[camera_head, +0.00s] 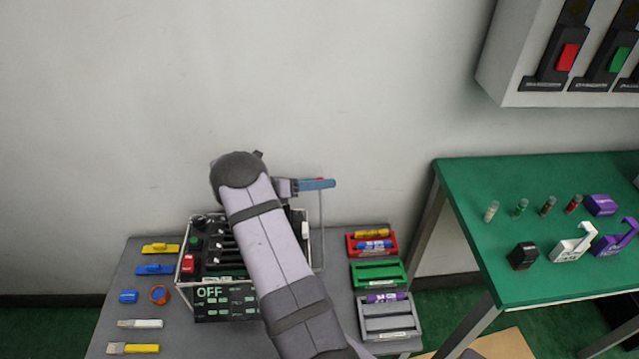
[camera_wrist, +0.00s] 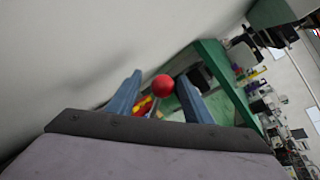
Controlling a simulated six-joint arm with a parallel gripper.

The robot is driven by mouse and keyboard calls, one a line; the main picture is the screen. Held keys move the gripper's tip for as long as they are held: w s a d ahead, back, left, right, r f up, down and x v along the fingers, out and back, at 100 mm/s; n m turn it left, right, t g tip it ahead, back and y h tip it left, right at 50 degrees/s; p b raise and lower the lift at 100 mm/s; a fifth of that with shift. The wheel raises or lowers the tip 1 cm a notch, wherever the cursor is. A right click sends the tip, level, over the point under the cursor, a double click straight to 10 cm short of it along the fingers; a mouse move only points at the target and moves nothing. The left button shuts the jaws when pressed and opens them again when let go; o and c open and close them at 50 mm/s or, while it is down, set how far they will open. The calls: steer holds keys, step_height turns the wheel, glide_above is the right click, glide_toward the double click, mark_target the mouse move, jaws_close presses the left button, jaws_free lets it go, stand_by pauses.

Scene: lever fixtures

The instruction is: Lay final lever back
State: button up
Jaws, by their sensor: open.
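A red ball knob (camera_wrist: 163,86) shows in the wrist view between the two blue fingers of my gripper (camera_wrist: 160,76). The fingers are apart, and I cannot tell whether either touches it. In the head view my gripper (camera_head: 324,184) is above the right side of the black control box (camera_head: 225,307), pointing right, with a bit of red (camera_head: 319,179) at its fingers. A thin upright rod (camera_head: 322,225) runs down below the fingers. The box has an "OFF" display and black levers or switches on top. My arm hides much of the box and its right part.
The grey table (camera_head: 185,335) holds blue and yellow items and brushes at left. Red (camera_head: 390,249), green (camera_head: 360,281) and grey trays stand at right. A green table (camera_head: 540,172) with vials is farther right. The wall is close behind; a switch cabinet (camera_head: 522,97) hangs upper right.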

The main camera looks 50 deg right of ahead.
steer(key=b+v, duration=0.1)
steer(key=v, duration=0.6)
stand_by(0.4)
steer(key=s+a+r+m+t+y+p, duration=0.2)
steer(key=s+a+m+y, duration=0.2)
steer(key=a+m, duration=0.3)
steer(key=s+a+r+m+t+y+p, duration=0.1)
steer(key=s+a+r+m+y+p, duration=0.2)
steer(key=a, duration=1.3)
steer(key=s+a+r+m+t+y+p, duration=0.2)
steer(key=s+a+m+y, duration=0.4)
steer(key=s+a+m, duration=0.3)
steer(key=shift+s+a+r+m+t+p, duration=0.25)
steer(key=shift+a+m+p, duration=0.2)
steer(key=shift+a+m, duration=0.55)
steer(key=shift+a, duration=0.15)
